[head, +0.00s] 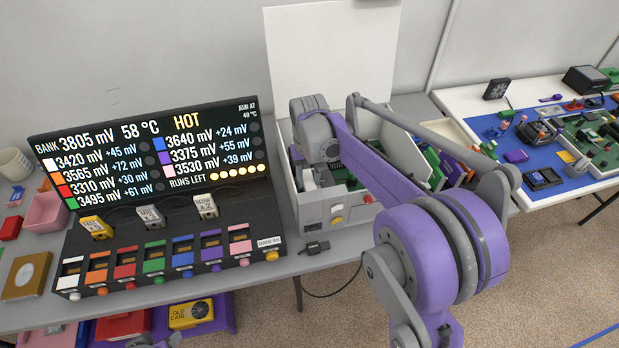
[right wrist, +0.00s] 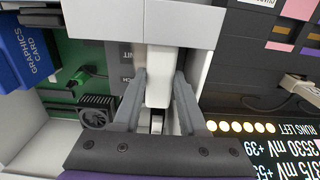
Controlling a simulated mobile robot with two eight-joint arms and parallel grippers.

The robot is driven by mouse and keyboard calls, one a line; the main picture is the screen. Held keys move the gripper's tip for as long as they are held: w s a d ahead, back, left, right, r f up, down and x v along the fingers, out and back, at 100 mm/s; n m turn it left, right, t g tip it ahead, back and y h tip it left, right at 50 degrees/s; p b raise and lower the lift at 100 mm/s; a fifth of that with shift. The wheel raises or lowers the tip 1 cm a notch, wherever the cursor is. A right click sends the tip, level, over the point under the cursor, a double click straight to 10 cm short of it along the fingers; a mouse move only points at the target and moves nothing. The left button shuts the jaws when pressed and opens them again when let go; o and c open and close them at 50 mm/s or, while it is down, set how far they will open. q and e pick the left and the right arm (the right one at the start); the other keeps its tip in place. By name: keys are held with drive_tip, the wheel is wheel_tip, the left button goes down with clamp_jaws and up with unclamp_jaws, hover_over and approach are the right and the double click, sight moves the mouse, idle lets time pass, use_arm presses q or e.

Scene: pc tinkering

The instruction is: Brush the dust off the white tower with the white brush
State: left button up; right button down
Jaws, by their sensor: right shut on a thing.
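The white tower (head: 312,221) stands open on the grey table in the head view, with a green board and parts inside. My right gripper (head: 314,172) reaches down at its left side from above. In the right wrist view, the fingers of this gripper are shut on a white piece that looks like the handle of the white brush (right wrist: 159,82). The brush's bristles are hidden, so I cannot tell whether they touch the tower. No dust is clear to see. A grey part of my left arm (head: 153,342) shows at the bottom edge; its fingers cannot be made out.
A black display panel (head: 150,143) reading HOT stands left of the tower, with several coloured switches in front. A white panel (head: 333,50) rises behind the tower. A small black plug (head: 312,247) lies before it. A second table (head: 517,195) with a blue mat stands at right.

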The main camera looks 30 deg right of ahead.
drive_tip(key=shift+d, duration=0.1)
drive_tip(key=shift+s+d, duration=0.2)
drive_tip(key=shift+d, duration=0.75)
drive_tip(key=shift+s+d, duration=0.2)
drive_tip(key=shift+d, duration=0.7)
drive_tip(key=shift+a, duration=0.2)
drive_tip(key=shift+w+a+f, duration=0.1)
drive_tip(key=shift+w+a, duration=0.1)
drive_tip(key=shift+a, duration=0.7)
drive_tip(key=shift+w+a, duration=0.2)
drive_tip(key=shift+a, duration=0.7)
drive_tip(key=shift+s+d, duration=0.25)
drive_tip(key=shift+d, duration=0.75)
drive_tip(key=shift+s+d, duration=0.2)
drive_tip(key=shift+d, duration=0.75)
